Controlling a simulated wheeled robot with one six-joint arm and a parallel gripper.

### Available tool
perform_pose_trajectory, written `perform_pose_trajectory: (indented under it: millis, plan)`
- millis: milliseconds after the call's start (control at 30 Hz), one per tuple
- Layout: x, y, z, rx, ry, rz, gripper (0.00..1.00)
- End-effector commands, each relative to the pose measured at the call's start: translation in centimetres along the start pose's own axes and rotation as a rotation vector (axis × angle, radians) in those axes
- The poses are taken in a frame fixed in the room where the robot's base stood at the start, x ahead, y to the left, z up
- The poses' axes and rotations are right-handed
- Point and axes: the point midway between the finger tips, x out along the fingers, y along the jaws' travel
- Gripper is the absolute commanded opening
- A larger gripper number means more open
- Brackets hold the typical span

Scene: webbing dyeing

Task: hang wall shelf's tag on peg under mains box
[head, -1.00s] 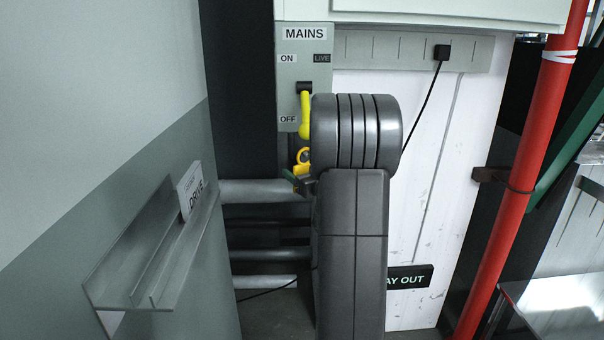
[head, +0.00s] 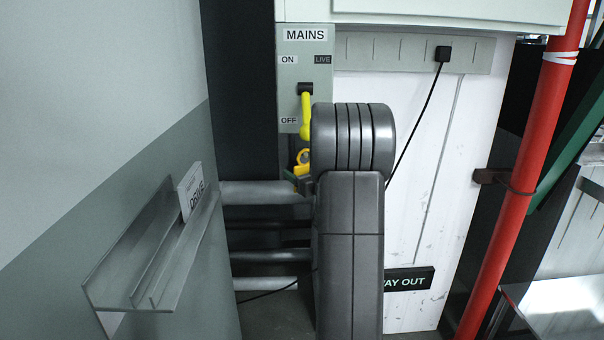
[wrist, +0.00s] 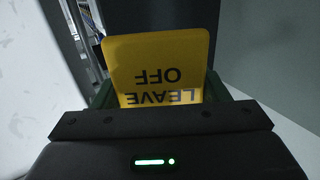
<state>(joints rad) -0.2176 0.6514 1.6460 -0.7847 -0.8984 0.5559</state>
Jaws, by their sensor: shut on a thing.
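My gripper (wrist: 158,100) is shut on a yellow tag (wrist: 158,62) with "LEAVE OFF" on it, upside down in the wrist view. In the head view a little of the yellow tag (head: 302,160) shows left of my arm, below the mains box (head: 305,68). The mains box has a yellow lever beside "OFF". My arm hides most of the gripper and the area under the box; I cannot make out the peg.
Grey pipes (head: 262,193) run low behind my arm. A black cable (head: 424,105) hangs from a plug on the right. A red pipe (head: 520,180) stands further right. A "WAY OUT" sign (head: 410,280) is low on the white panel.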

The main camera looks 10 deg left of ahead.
Motion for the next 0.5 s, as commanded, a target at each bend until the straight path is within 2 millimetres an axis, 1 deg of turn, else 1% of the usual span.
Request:
perform_pose_trajectory:
  millis: [233, 267, 300, 367, 400, 500]
  plan:
    - [-0.01, -0.01, 0.02, 0.000, 0.000, 0.000, 0.46]
    - [-0.01, -0.01, 0.02, 0.000, 0.000, 0.000, 0.69]
    - [-0.01, -0.01, 0.02, 0.000, 0.000, 0.000, 0.77]
    - [-0.01, -0.01, 0.02, 0.000, 0.000, 0.000, 0.89]
    - [-0.01, -0.01, 0.02, 0.000, 0.000, 0.000, 0.93]
    - [-0.01, -0.01, 0.01, 0.000, 0.000, 0.000, 0.93]
